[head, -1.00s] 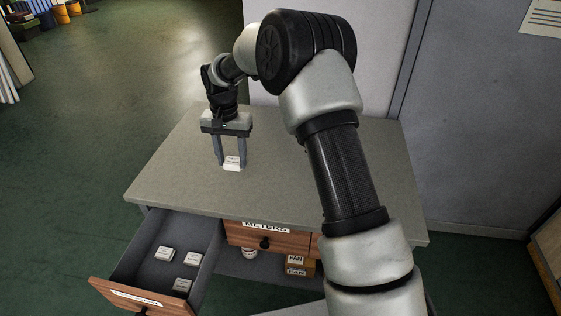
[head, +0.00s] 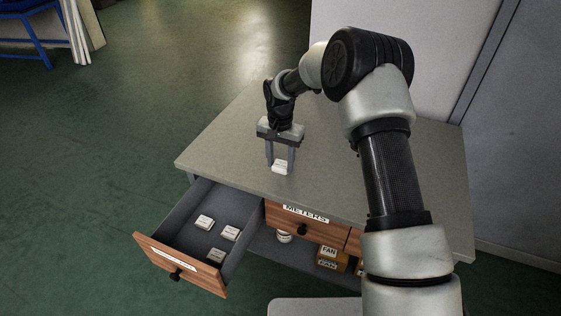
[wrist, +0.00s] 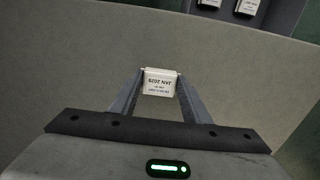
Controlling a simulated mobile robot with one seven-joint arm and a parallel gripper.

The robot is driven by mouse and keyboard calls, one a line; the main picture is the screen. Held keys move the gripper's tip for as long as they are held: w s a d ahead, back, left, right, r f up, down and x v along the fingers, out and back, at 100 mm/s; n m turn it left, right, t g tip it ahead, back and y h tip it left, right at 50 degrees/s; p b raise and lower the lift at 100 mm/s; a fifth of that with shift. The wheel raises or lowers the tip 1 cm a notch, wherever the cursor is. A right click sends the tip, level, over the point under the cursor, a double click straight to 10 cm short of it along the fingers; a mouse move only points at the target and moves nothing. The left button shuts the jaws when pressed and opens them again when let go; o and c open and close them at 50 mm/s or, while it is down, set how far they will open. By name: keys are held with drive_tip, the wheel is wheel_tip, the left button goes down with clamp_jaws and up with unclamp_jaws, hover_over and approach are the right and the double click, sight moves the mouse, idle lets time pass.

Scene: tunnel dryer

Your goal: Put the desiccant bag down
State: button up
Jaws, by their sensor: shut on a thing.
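The desiccant bag (head: 281,168) is a small white packet held between the fingertips of my gripper (head: 281,162). In the wrist view the bag (wrist: 160,83) shows printed text reading "JAN 2029", upside down, and the gripper (wrist: 160,80) has a finger on each side of it. My gripper points down over the grey tabletop (head: 225,150), near its front edge. The bag is at or just above the top; I cannot tell whether it touches.
An open drawer (head: 160,262) at the left front holds several similar white packets (head: 229,233). A closed drawer labelled METERS (head: 305,214) is beside it. Boxes marked FAN (head: 329,252) and a white jar (head: 284,238) sit on a lower shelf. The tabletop around the gripper is clear.

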drive_tip(key=shift+f, duration=0.15)
drive_tip(key=o, duration=1)
drive_tip(key=shift+o, duration=0.2)
